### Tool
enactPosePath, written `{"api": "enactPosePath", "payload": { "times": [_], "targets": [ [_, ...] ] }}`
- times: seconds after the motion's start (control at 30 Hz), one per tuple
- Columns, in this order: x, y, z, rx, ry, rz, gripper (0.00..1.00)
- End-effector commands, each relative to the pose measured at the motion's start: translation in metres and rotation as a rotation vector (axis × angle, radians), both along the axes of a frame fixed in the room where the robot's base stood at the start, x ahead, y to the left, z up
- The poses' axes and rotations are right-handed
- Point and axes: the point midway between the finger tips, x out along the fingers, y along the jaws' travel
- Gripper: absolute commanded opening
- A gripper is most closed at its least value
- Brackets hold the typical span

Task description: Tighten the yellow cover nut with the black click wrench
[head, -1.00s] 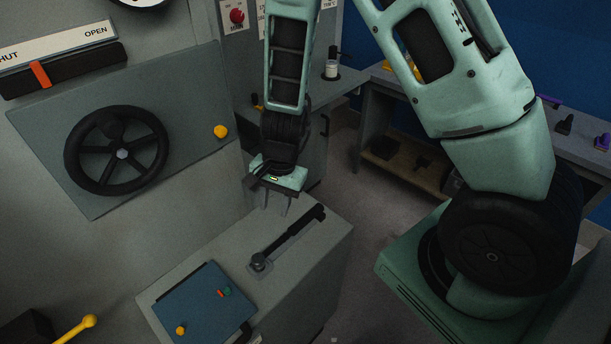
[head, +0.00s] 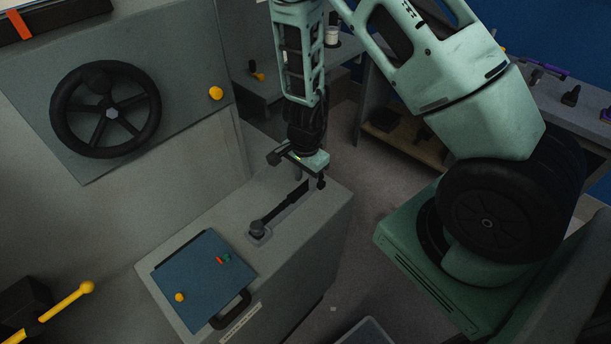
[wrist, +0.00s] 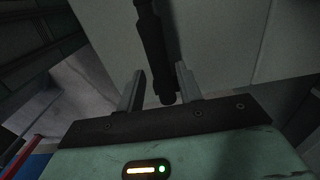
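The black click wrench (head: 282,208) lies on the grey cabinet top, its round head (head: 257,229) on a small light plate. My gripper (head: 309,180) is over the far end of its handle and hides that end in the head view. In the wrist view the gripper (wrist: 160,88) is open, with the handle (wrist: 152,45) running between the two fingers and a gap on each side. I cannot tell how far above the handle the fingers are. A yellow nut-like piece (head: 180,297) sits on the blue cover (head: 205,270); a yellow knob (head: 216,93) is on the wall panel.
A black handwheel (head: 106,110) is on the wall panel at left. A yellow-ended lever (head: 86,288) sticks out at lower left. The blue cover has a black handle (head: 231,310) and a small orange and green piece (head: 223,259). A workbench (head: 560,100) stands at the back right.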

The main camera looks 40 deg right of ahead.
Motion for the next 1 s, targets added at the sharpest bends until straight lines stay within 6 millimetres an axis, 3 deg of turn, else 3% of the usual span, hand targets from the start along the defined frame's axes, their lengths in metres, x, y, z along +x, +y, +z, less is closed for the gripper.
{"api": "enactPosePath", "payload": {
  "times": [0.2, 0.33, 0.37, 0.57, 1.0],
  "targets": [
    [0.0, 0.0, -0.026, 0.0, 0.0, 0.0, 0.35],
    [0.0, 0.0, -0.02, 0.0, -0.001, 0.001, 0.02],
    [0.0, 0.0, -0.02, 0.0, -0.001, 0.001, 0.0],
    [0.0, 0.0, -0.015, 0.001, -0.001, 0.001, 0.0],
    [0.0, 0.0, 0.027, 0.001, -0.001, 0.001, 0.0]
  ]
}}
